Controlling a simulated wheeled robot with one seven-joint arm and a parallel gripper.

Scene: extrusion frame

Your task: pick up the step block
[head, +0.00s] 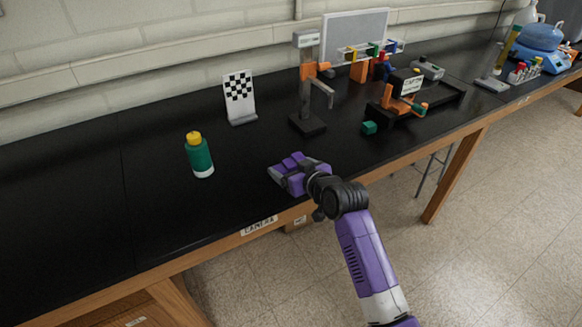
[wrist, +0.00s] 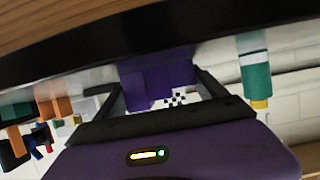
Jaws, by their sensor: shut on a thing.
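The step block is a purple piece (wrist: 157,82) in the middle of the wrist view, between the two dark fingers of my gripper (wrist: 160,92). The gripper is shut on it, with a finger on either side. In the head view my purple gripper (head: 302,177) is over the front part of the black bench, near its wooden edge. There the block and the gripper are both purple and hard to tell apart. I cannot tell whether the block touches the bench top.
On the black bench (head: 80,215) stand a green bottle (head: 200,158) at left, a checkered board (head: 240,98) and a grey-orange stand (head: 307,85) behind. A green cube (head: 369,128) lies by a black-orange fixture (head: 405,95) at right. The bench's left front is clear.

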